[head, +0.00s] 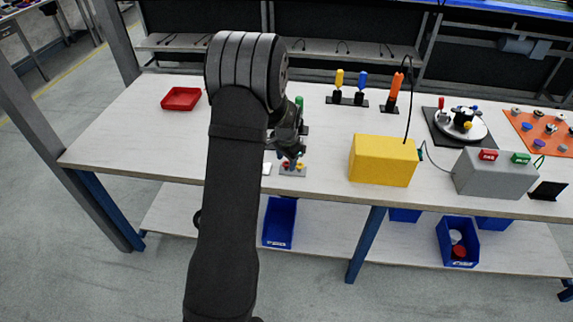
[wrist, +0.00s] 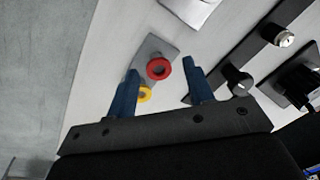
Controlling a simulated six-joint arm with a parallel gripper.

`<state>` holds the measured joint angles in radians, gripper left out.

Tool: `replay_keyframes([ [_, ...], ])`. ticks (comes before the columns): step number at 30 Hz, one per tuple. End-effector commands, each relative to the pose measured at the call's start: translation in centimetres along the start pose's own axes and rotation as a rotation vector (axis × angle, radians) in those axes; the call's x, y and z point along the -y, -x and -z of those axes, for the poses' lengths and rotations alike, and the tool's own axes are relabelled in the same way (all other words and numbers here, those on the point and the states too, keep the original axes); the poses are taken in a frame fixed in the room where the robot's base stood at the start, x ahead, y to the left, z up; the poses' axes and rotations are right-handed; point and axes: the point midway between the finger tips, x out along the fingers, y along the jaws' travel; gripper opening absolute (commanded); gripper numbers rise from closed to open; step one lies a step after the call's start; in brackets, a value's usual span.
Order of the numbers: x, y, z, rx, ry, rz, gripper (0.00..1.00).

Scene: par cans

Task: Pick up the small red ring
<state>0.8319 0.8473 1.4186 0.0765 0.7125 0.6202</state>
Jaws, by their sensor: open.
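The small red ring (wrist: 158,68) shows in the wrist view near a grey plate (wrist: 149,47), between the lines of my two blue fingers and a little beyond their tips. A yellow ring (wrist: 145,94) is partly hidden behind my left finger. My gripper (wrist: 162,75) is open and nothing is held in it. In the head view my gripper (head: 291,158) hangs over the small plate with red and yellow pieces (head: 292,170) near the table's front edge. The red piece there is small and partly covered by the gripper.
A yellow box (head: 384,161) stands to the right, with a grey button box (head: 494,174) beyond it. A red tray (head: 181,98) lies at the left. Coloured-handled tools (head: 361,88) stand behind.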

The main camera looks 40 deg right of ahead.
Motion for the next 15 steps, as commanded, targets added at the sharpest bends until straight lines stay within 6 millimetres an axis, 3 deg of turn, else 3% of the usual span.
replay_keyframes([
  [15, -0.09, -0.45, -0.06, 0.001, 0.000, -0.001, 0.48],
])
